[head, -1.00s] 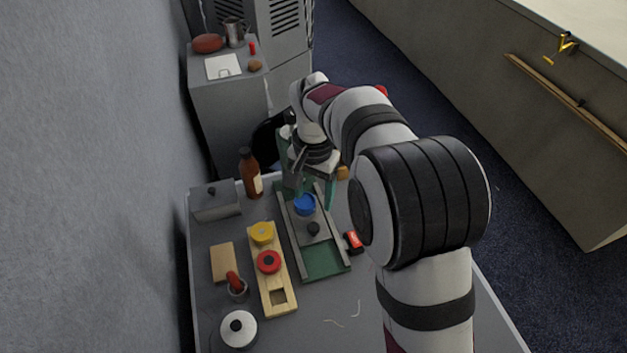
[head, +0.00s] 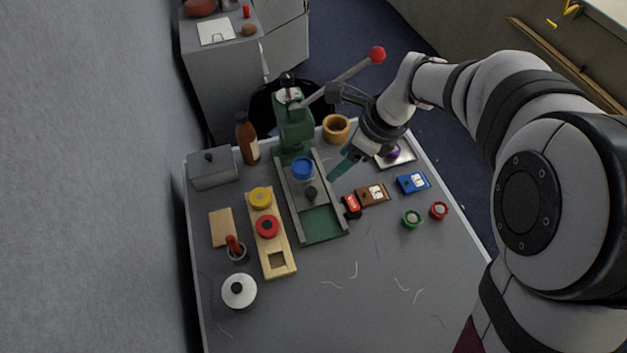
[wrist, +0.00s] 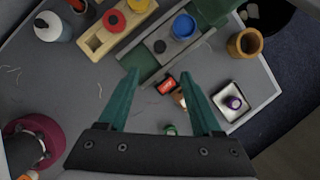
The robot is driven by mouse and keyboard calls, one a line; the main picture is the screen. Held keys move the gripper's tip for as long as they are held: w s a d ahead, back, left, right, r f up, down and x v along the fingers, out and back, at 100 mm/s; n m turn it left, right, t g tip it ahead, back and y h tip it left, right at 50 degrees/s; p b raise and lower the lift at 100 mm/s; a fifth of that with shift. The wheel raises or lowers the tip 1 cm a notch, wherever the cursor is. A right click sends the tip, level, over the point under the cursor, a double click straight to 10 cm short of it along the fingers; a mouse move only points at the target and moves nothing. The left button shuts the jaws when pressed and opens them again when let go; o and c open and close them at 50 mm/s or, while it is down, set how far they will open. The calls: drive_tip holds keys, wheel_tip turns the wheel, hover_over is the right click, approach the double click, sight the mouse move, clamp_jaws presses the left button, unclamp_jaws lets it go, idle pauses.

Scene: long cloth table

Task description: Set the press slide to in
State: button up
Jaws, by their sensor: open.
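The green press (head: 295,125) stands at the table's back, with its red-knobbed lever (head: 345,75) sticking up to the right. Its slide carries a blue round cup (head: 302,168) and a black knob (head: 311,193), and sits between grey rails towards the press column. Bare green bed (head: 320,222) shows at the front end of the rails. In the wrist view the blue cup (wrist: 183,27) and black knob (wrist: 159,46) lie beyond the fingers. My gripper (head: 342,166) is open and empty, right of the rails; its teal fingers spread in the wrist view (wrist: 158,78).
A red-black block (head: 352,206), brown box (head: 372,194) and blue box (head: 412,183) lie right of the rails. A wooden cup (head: 336,128) stands behind. A wooden board (head: 276,262) with yellow and red knobs lies left. The front table is mostly clear, with a few thread scraps.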

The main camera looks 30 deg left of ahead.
sight(311, 190)
drive_tip(key=x, duration=1.5)
drive_tip(key=shift+a+f, duration=0.15)
drive_tip(key=shift+f, duration=0.15)
clamp_jaws()
idle(0.5)
